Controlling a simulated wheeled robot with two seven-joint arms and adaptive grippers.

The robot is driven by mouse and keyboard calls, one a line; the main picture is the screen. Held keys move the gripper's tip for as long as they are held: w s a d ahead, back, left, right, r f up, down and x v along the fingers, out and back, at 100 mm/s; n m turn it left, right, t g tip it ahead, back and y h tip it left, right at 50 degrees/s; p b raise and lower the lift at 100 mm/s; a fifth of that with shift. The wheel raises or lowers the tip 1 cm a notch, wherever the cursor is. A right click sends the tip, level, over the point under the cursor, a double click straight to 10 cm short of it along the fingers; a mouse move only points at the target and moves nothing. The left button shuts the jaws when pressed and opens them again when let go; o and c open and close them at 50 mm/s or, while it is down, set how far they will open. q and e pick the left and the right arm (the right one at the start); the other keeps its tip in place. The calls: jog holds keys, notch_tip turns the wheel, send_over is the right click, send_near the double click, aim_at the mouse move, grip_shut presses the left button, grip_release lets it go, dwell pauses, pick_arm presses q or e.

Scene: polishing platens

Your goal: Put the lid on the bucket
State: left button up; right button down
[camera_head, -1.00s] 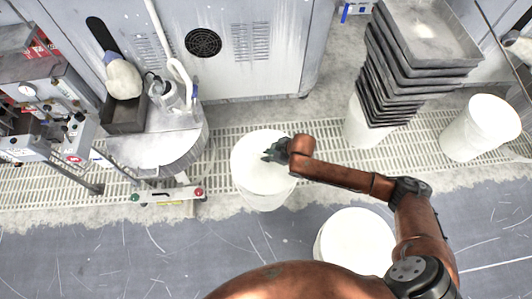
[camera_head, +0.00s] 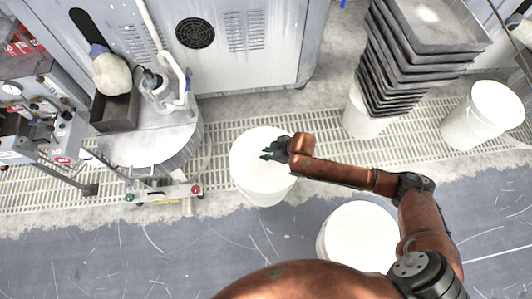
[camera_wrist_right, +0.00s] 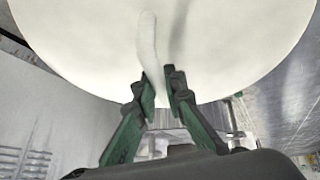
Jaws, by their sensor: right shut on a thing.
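My right gripper (camera_head: 272,151) is over the white round top of a bucket (camera_head: 265,190) on the floor grating. In the head view, the lid and the bucket's top blend into one white round, so I cannot tell whether the lid is seated or held just above. My left gripper is not in view.
A second white bucket (camera_head: 362,238) stands on the blue floor near my right arm. A stack of grey trays (camera_head: 418,60) rests on another white bucket at the back. A white bucket (camera_head: 482,115) stands at the far right. A machine cabinet (camera_head: 240,35) closes the back.

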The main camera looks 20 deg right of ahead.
jog(key=shift+f, duration=0.4)
dwell(0.3)
jog(key=c, duration=1.9)
grip_release()
jog(key=shift+c, duration=0.2)
jog(key=v, duration=1.2)
jog(key=shift+f, duration=0.1)
